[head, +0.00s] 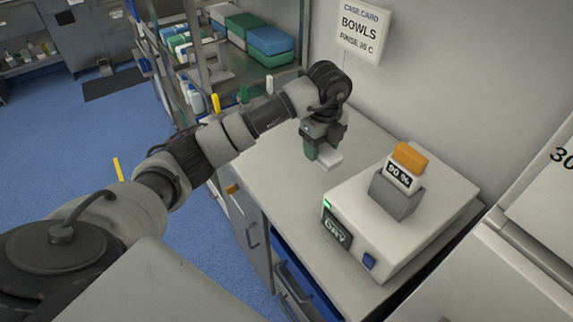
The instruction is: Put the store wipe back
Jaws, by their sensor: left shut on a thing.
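My left gripper (322,137) reaches over the counter beside the wall and points down. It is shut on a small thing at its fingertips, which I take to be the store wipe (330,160). A pale, flat part shows below the fingers and a green part shows at their left side. The gripper hides much of it. It is at or close to the counter top; I cannot tell whether it touches. My right gripper is out of view.
A shelf rack (215,75) stands behind my arm. A blue drawer (300,275) shows below.

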